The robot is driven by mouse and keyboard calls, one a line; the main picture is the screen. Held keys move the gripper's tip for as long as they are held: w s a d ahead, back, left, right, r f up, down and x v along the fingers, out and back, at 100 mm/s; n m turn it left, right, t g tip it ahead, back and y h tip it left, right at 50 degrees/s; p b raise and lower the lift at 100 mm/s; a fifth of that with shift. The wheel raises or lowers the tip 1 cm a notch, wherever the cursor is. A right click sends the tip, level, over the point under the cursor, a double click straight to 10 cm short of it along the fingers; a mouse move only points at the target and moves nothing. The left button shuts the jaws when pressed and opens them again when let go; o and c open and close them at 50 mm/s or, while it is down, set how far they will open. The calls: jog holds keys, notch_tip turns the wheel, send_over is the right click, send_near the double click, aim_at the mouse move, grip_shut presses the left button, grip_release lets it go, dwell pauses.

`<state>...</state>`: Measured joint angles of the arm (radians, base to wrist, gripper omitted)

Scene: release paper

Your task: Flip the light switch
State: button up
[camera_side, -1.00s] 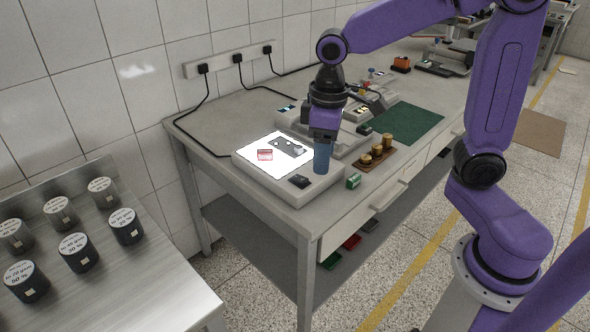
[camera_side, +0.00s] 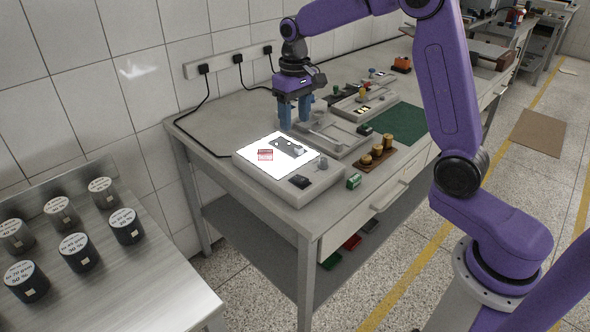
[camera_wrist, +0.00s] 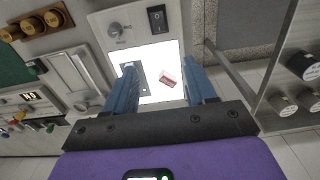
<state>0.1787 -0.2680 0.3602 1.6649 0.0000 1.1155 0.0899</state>
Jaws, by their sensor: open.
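The light switch is a black rocker (camera_side: 300,182) on the front edge of a white light box. In the wrist view the rocker (camera_wrist: 157,18) shows at the top, beyond my fingertips. The light box (camera_side: 318,185) has a bright, lit panel and a grey knob (camera_side: 322,162) beside the rocker. My gripper (camera_side: 294,120) has blue fingers, is open and empty, and hangs over the back of the light box, apart from the switch. In the wrist view my gripper (camera_wrist: 160,75) frames the lit panel between its fingers.
On the panel lie a red-and-white block (camera_side: 265,155) and a grey plate (camera_side: 288,147). Black jars (camera_side: 78,252) stand on the left bench.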

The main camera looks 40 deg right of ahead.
aim_at(295, 176)
notch_tip(295, 176, down, 16)
jog(key=shift+f, duration=0.2)
dwell(0.4)
